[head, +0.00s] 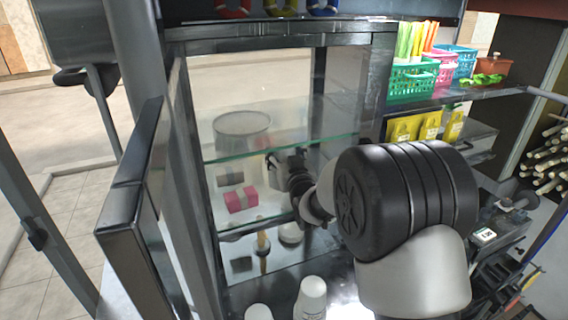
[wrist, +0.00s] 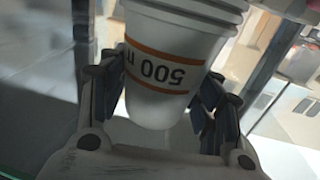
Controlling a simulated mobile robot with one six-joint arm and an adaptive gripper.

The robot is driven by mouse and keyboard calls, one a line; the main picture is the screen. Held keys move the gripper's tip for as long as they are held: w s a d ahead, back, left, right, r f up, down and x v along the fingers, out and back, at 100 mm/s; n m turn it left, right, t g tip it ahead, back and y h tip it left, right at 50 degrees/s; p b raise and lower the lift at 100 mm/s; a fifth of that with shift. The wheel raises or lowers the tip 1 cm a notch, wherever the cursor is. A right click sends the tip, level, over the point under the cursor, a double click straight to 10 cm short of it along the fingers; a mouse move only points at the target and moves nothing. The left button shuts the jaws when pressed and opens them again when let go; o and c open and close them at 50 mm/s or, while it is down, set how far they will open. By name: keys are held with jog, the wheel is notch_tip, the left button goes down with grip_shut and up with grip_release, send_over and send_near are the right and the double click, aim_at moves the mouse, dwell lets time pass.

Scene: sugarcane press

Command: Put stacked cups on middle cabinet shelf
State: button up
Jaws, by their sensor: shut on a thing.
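In the wrist view my gripper (wrist: 162,88) is shut on stacked cups (wrist: 165,60), white with an orange band and "500" printed on them. In the head view my gripper (head: 285,160) is inside the open cabinet (head: 178,85), close to the front edge of a glass shelf (head: 225,158). A lower shelf (head: 270,222) runs beneath the glass one.
A round grey container (head: 241,124) shows behind the glass, and a pink box (head: 241,199) sits lower. The cabinet door (head: 150,200) stands open at left. White bottles (head: 311,298) stand low in front. Colored baskets (head: 412,80) sit on the shelf at right.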

notch_tip(320, 180, down, 3)
jog(key=shift+f, duration=0.2)
jog(key=shift+s, duration=0.1)
jog(key=shift+f+b, duration=0.2)
jog(key=shift+b, duration=0.2)
jog(key=o, duration=1.1)
jog(key=shift+r, duration=0.1)
